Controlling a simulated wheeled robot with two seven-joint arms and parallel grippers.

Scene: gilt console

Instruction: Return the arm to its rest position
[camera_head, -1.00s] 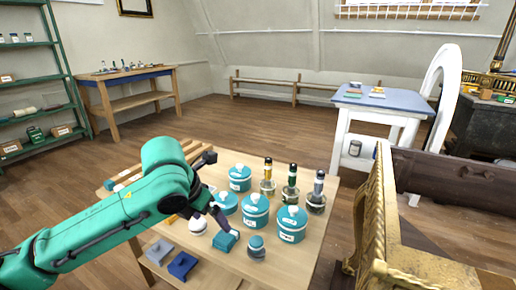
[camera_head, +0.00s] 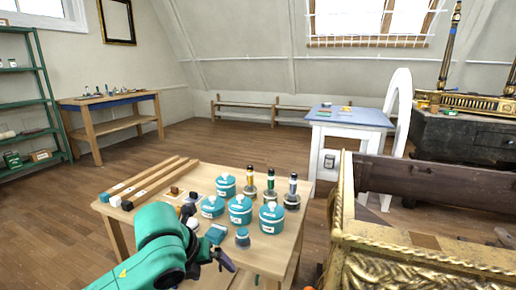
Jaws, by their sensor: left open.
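My left arm, green, comes in from the bottom left. Its gripper (camera_head: 222,258) is at the near edge of the wooden worktable (camera_head: 262,262), low in the picture, with dark fingers and nothing seen between them. It is in front of a teal block (camera_head: 216,233) and a small grey-teal jar (camera_head: 242,237), apart from both as far as I can tell. Several teal lidded pots (camera_head: 239,210) stand upright on the table. Behind them are bottles with dark tops (camera_head: 270,186). My right gripper is not in view.
Long wooden bars (camera_head: 150,180) lie at the table's left side. A gilt console (camera_head: 345,225) stands close on the right. Beyond are a white table with a blue top (camera_head: 350,116), a workbench (camera_head: 108,100) and green shelves (camera_head: 45,90). Wooden floor is free between them.

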